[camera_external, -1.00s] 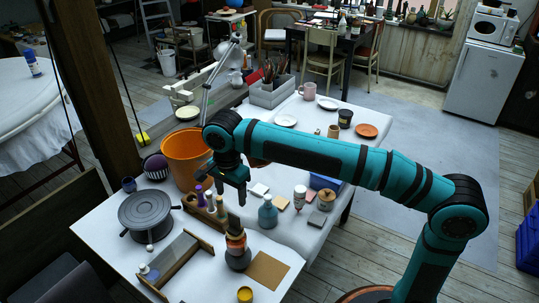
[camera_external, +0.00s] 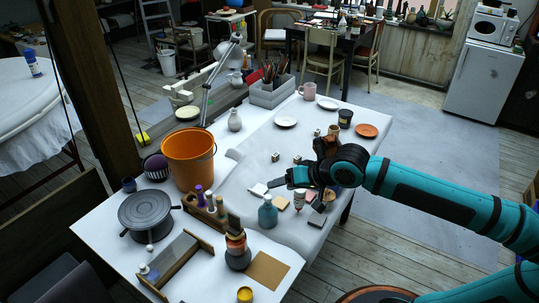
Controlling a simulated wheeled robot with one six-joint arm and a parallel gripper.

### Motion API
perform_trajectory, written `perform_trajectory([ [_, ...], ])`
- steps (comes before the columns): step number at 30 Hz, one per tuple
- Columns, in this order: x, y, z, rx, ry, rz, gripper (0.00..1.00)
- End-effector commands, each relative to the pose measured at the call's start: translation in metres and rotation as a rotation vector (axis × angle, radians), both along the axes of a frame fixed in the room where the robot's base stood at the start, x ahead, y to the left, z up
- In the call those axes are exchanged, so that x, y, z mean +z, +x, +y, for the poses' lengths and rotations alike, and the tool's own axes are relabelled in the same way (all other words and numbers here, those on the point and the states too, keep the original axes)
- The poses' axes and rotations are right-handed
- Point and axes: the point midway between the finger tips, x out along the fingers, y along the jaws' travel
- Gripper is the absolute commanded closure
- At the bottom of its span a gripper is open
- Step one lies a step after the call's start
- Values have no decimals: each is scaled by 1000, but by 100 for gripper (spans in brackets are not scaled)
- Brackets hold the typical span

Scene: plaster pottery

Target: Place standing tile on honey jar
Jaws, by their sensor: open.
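The honey jar (camera_external: 332,196), a small brown jar with a pale lid, stands near the right edge of the white table, partly covered by my gripper. A small pale upright piece (camera_external: 311,196), which looks like the standing tile, is just left of the jar; it is partly hidden, so I cannot be sure. My gripper (camera_external: 297,193) is open and low over this group, with one dark finger reaching left and the other hanging close to the jar. I see nothing held between the fingers. Whether a finger touches anything is unclear.
An orange bucket (camera_external: 188,160) and a grey turntable (camera_external: 147,210) stand left.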

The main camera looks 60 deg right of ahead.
Motion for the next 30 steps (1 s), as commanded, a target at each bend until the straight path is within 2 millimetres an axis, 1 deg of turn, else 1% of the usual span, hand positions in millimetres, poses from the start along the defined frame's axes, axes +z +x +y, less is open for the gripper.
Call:
perform_trajectory([
  [1, 0, -13, -6, 25, -41, -59, 39],
  [9, 0, -70, -28, 149, -345, -378, 39],
  [15, -3, -108, -39, 180, -565, -556, 39],
  [18, -5, -119, -42, 184, -638, -606, 39],
  [21, -5, -125, -43, 184, -676, -632, 39],
  [30, -6, -126, -43, 184, -688, -638, 39],
])
